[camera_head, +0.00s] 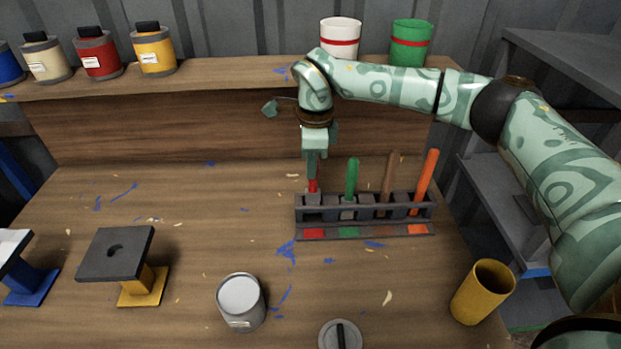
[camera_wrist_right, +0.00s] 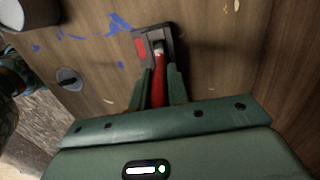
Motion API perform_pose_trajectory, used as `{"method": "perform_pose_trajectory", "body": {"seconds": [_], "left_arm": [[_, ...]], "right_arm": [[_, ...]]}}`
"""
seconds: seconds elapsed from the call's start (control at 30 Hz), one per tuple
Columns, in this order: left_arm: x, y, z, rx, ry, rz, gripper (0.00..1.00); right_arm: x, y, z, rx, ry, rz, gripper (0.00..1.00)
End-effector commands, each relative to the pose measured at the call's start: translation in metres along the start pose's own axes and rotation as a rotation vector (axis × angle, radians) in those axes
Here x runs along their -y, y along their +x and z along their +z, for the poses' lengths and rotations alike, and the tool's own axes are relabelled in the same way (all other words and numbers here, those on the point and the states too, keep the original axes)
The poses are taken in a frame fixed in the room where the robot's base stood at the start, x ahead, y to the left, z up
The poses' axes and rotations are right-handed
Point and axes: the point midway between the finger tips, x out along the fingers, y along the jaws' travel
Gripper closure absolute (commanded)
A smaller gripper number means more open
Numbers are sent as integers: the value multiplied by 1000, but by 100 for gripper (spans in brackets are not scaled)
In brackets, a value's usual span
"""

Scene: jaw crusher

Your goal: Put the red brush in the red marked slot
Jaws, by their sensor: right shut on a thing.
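My right gripper (camera_head: 313,176) points down over the left end of the dark brush rack (camera_head: 372,231). It is shut on the red handle of the red brush (camera_head: 313,186). The brush stands about upright with its lower end at the leftmost slot, behind the red mark (camera_head: 313,234). I cannot tell how deep it sits. In the right wrist view the red brush (camera_wrist_right: 159,88) lies between the fingers (camera_wrist_right: 158,85), and its metal end meets the rack beside the red mark (camera_wrist_right: 140,47). My left gripper is not in view.
A green brush (camera_head: 351,178), a brown one (camera_head: 389,178) and an orange one (camera_head: 428,176) stand in the rack. A grey can (camera_head: 241,301), a yellow cup (camera_head: 483,292) and a stand (camera_head: 116,254) are in front. Cans line the back shelf. The table's left middle is clear.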

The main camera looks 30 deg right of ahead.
Motion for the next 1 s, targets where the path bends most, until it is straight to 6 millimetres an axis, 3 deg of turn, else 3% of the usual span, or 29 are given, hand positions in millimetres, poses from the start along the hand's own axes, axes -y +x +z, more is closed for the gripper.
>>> {"method": "perform_pose_trajectory", "body": {"seconds": [0.17, 0.5, 0.53, 0.6, 0.87, 1.0], "left_arm": [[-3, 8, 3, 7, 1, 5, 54], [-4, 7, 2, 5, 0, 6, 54], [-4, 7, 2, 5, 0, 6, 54], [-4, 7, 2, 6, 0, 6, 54], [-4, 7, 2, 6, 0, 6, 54], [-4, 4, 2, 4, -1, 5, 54]], "right_arm": [[-1, 29, -2, -2, -1, 4, 100], [-1, 30, -2, -1, -2, 2, 100], [-1, 30, -2, -1, -2, 2, 80], [-1, 30, -2, -1, -2, 2, 61], [-1, 30, -2, -1, -2, 2, 61], [0, 18, -1, 0, -2, -1, 61]]}}
